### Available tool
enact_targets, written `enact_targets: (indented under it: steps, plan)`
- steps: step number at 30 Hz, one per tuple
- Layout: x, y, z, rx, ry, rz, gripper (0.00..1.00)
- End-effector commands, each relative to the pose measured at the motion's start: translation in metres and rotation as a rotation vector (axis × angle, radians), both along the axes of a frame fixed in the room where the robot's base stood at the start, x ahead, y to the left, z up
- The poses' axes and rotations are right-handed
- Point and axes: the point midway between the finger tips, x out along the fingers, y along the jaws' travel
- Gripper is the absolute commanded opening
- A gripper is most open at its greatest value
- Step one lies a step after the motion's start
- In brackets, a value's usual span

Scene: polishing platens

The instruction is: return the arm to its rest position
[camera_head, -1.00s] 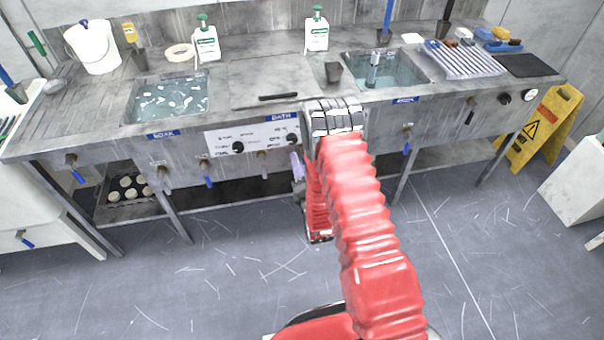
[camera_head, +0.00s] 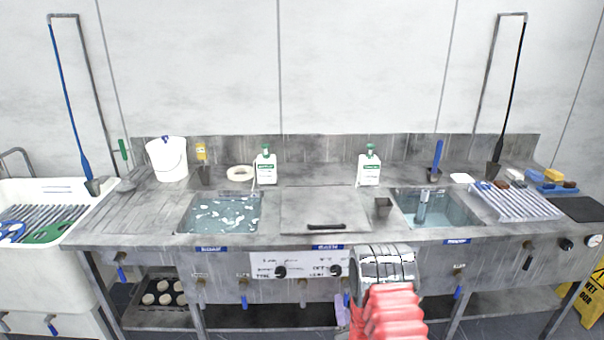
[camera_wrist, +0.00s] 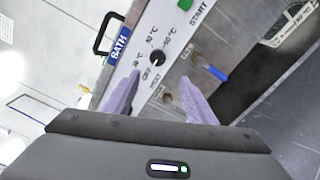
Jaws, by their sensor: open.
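My red arm (camera_head: 392,312) rises from the bottom of the head view to a silver joint in front of the counter, just right of the "BATH" label. My gripper (camera_wrist: 160,82) shows in the wrist view as two pale purple fingers, apart with nothing between them. They point toward the white control panel (camera_wrist: 172,30) with its black knob (camera_wrist: 157,57). In the head view only a bit of purple shows beside the arm, and the rest of the gripper is hidden. I cannot tell whether the fingers touch the panel.
The steel counter (camera_head: 150,215) holds a left basin (camera_head: 218,213) with white pieces in water, a closed lid (camera_head: 320,207) and a right basin (camera_head: 440,208). Two white pump bottles (camera_head: 265,168), a bucket (camera_head: 168,160) and a ribbed rack (camera_head: 515,203) stand on it. Taps jut from its front.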

Motion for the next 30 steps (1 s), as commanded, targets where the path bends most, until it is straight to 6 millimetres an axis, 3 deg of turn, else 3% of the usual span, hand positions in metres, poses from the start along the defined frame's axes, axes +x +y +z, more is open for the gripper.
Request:
enact_targets:
  steps: [7, 12, 15, 22, 30]
  plan:
    - [-0.01, 0.0, -0.058, 0.253, 0.234, -0.034, 0.51]
    - [-0.034, 0.0, -0.108, 0.435, 0.449, -0.107, 0.51]
    - [-0.048, 0.0, -0.124, 0.533, 0.556, -0.164, 0.51]
    - [-0.073, 0.0, -0.133, 0.738, 0.75, -0.32, 0.51]
    - [-0.101, 0.0, -0.108, 0.947, 0.91, -0.538, 0.51]
